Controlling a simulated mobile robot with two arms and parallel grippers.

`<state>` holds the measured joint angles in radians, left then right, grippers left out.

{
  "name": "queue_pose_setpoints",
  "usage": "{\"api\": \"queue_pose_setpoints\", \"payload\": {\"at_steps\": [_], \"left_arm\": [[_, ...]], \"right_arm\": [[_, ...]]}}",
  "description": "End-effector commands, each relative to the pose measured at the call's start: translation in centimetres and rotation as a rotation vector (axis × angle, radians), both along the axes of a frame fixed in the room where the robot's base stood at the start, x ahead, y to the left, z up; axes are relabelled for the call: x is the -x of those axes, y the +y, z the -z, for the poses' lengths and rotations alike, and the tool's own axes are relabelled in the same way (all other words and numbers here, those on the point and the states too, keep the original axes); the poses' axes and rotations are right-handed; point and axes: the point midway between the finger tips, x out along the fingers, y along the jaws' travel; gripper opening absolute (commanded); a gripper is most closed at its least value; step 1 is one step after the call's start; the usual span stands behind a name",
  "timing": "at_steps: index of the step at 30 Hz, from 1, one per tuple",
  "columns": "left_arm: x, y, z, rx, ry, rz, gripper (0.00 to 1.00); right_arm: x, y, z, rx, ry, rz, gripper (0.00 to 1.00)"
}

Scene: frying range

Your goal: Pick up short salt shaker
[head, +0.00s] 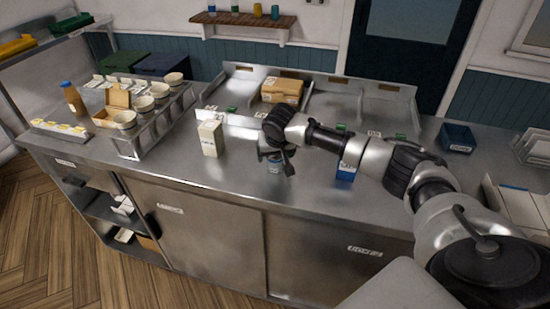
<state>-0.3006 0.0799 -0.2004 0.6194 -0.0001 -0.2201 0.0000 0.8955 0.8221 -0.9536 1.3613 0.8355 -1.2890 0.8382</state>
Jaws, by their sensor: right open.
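My right gripper (277,158) is open above the steel counter, its fingers pointing down. My left gripper is not in view.
A tall white carton (211,138) stands left of the gripper. A blue-and-white item (346,172) is partly covered by my right forearm. A cardboard box (282,90) sits in the steel station behind. A rack of cups (143,104) is at left. The counter's front strip is clear.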

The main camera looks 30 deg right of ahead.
Motion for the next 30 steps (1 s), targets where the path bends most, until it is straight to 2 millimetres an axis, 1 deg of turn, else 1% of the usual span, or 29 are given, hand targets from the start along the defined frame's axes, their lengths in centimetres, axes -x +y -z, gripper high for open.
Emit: {"api": "queue_pose_setpoints", "payload": {"at_steps": [3,8,9,11,18,20,28,30], "left_arm": [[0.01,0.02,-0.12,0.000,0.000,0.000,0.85],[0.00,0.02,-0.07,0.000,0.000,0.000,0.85],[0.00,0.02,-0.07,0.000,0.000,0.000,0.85],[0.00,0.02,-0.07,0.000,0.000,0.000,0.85],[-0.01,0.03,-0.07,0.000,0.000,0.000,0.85],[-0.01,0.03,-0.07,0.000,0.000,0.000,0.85],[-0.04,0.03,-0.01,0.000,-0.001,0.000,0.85],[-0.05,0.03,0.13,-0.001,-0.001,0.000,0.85]], "right_arm": [[-0.17,-0.09,0.49,0.001,-0.001,-0.001,0.84],[-0.16,-0.09,0.53,0.001,-0.001,-0.001,0.84],[-0.16,-0.09,0.52,0.001,-0.001,-0.001,0.81],[-0.16,-0.09,0.51,0.001,-0.001,-0.001,0.71],[-0.16,-0.09,0.50,0.000,-0.001,0.000,0.35],[-0.15,-0.10,0.49,0.000,-0.001,0.000,0.27],[-0.20,-0.10,0.31,0.000,-0.003,0.000,0.26],[-0.23,-0.12,0.01,0.000,-0.003,0.001,0.17]]}}
